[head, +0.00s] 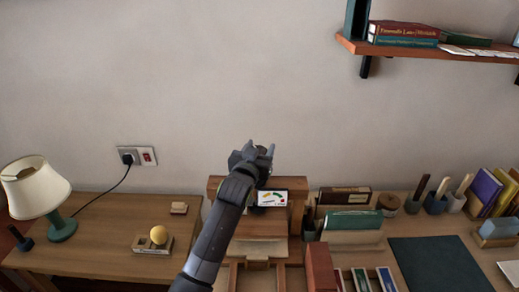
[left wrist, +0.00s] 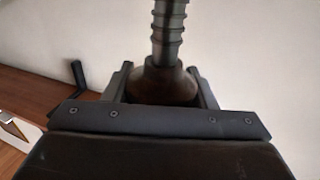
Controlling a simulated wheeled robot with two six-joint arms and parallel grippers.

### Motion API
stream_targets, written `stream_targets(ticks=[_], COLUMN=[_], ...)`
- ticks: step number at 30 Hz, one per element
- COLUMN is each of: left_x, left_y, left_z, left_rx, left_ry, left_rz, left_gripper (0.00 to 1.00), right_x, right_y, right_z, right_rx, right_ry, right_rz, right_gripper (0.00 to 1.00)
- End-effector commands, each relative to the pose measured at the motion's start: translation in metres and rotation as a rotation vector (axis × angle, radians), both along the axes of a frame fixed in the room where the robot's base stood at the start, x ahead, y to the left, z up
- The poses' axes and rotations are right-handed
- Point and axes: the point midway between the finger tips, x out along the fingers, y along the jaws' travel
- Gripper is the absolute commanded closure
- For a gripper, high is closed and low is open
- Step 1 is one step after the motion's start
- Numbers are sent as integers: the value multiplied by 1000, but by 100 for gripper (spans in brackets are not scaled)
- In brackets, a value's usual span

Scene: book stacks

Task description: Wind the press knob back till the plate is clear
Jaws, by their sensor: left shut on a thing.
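The press knob (left wrist: 152,78), a dark brown rounded piece, sits between the fingers of my left gripper (left wrist: 163,92) in the left wrist view. A dark ridged screw (left wrist: 170,28) rises in line with it. In the head view my left gripper (head: 260,157) is at the top of the wooden press (head: 215,185), and its fingers and wrist hide the knob. A small white panel with a coloured arc (head: 284,197) shows on the press. My arm covers part of the press, and I cannot make out the plate clearly. My right gripper is in neither view.
A lamp (head: 35,188) and a yellow ball on a small block (head: 158,236) are on the left desk. Right of the press are a green-topped holder (head: 353,220), pen cups (head: 435,203), books (head: 484,188) and a dark mat (head: 437,265). A shelf (head: 400,48) hangs upper right.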

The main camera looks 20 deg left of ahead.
Motion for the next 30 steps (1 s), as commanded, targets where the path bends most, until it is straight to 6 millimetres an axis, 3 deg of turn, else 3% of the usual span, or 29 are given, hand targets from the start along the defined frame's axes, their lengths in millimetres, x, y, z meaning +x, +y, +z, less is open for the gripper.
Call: stream_targets(ticks=[8, 21, 30], left_x=[1, 0, -1], left_y=[0, 4, 6], left_z=[-3, -5, -2], left_rx=[0, 0, -2], left_ry=[4, 2, 6], left_rz=[80, 282, 311], left_gripper=[72, 71, 72], right_x=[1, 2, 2], right_y=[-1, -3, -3], right_z=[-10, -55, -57], right_rx=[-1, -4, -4], right_ry=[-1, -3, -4], right_rz=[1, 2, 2], right_gripper=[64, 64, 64])
